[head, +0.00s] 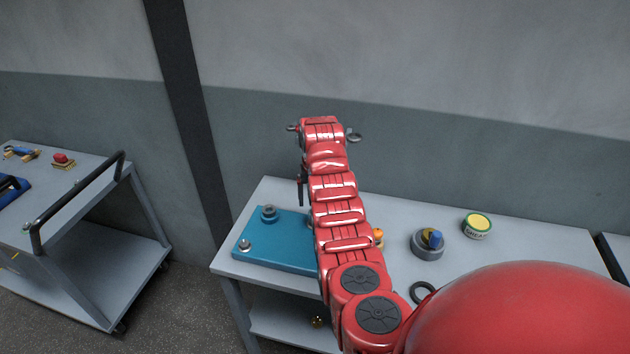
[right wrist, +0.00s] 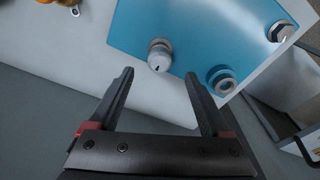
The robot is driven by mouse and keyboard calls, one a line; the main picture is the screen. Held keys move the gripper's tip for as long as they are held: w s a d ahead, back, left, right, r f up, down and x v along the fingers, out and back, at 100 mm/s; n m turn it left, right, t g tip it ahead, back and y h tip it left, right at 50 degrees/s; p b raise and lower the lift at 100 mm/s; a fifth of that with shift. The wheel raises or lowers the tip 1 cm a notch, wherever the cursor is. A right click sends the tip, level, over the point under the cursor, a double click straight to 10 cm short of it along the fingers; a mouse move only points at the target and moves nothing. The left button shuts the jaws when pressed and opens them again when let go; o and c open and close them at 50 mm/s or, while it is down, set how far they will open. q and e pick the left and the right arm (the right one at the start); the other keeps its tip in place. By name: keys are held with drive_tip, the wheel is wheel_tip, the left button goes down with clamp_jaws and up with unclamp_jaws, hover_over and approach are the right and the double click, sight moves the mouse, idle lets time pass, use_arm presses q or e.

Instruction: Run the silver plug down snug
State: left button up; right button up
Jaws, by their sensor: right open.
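A blue plate (head: 285,250) lies on the left part of the grey table; it also shows in the right wrist view (right wrist: 196,32). A silver plug (right wrist: 159,55) stands upright on the plate in the right wrist view, with a small dark mark on its top. In the head view my right arm hides most of it. I cannot tell how deep it sits. My right gripper (right wrist: 160,76) is open and empty, its fingertips pointing toward the plug, apart from it. In the head view one dark finger (head: 301,190) shows beside my red arm. My left gripper is not in view.
The plate also holds a ring-shaped fitting (head: 268,213) and a hex-headed silver piece (head: 245,245). To the right are an orange item (head: 378,236), a grey round holder (head: 428,250), a green-labelled tin (head: 477,227) and a black ring (head: 422,291). A cart (head: 90,240) stands left.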

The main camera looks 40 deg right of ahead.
drive_tip(key=f, duration=0.7)
drive_tip(key=shift+w+d+f, duration=0.15)
drive_tip(key=shift+w+d, duration=0.1)
drive_tip(key=shift+w, duration=0.15)
clamp_jaws()
drive_tip(key=shift+c, duration=1.5)
unclamp_jaws()
drive_tip(key=n, duration=0.4)
